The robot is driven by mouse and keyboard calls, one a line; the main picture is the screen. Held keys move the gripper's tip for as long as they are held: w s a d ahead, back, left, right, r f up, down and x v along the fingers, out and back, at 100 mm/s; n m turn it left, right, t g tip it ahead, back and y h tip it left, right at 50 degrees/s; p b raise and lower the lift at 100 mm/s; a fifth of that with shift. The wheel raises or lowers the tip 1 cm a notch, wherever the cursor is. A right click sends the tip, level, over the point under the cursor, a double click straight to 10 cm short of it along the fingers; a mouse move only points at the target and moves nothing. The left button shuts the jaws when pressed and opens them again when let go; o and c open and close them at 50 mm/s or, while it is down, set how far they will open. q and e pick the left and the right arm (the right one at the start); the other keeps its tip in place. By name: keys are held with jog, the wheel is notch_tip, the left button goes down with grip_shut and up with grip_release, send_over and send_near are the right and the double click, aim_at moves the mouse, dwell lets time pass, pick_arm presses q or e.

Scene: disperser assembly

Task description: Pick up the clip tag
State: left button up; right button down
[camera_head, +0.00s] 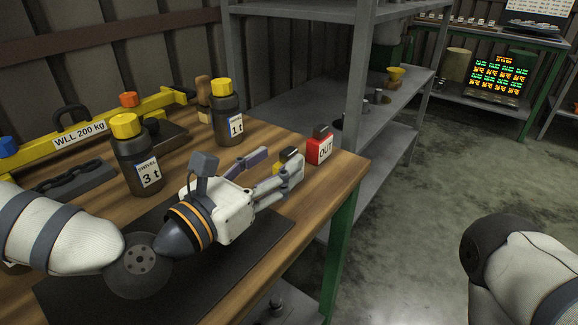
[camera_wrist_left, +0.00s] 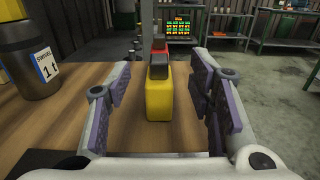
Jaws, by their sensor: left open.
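Two tags with dark clip tops stand on the wooden table near its right corner. The yellow tag (camera_head: 279,168) is close to my left gripper, partly hidden behind a finger. The red tag (camera_head: 319,151), marked "OUT", stands just beyond it. My left gripper (camera_head: 272,169) is open, low over the table. In the left wrist view, the yellow tag (camera_wrist_left: 159,100) stands upright between the open fingers (camera_wrist_left: 160,85), apart from both pads. The red tag (camera_wrist_left: 159,45) shows behind it, mostly hidden. My right gripper is not in view; only part of the right arm shows.
A bottle marked "1 t" (camera_head: 228,115) and one marked "3 t" (camera_head: 137,155) stand left of the gripper. A yellow beam (camera_head: 100,122) lies at the back. A dark mat (camera_head: 270,235) lies under the arm. Grey shelving (camera_head: 290,12) stands behind the table.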

aim_at(283, 155)
pick_arm(q)
jog(key=x, duration=0.5)
jog(key=shift+w+r, duration=0.1)
jog(key=shift+r, duration=0.05)
grip_shut()
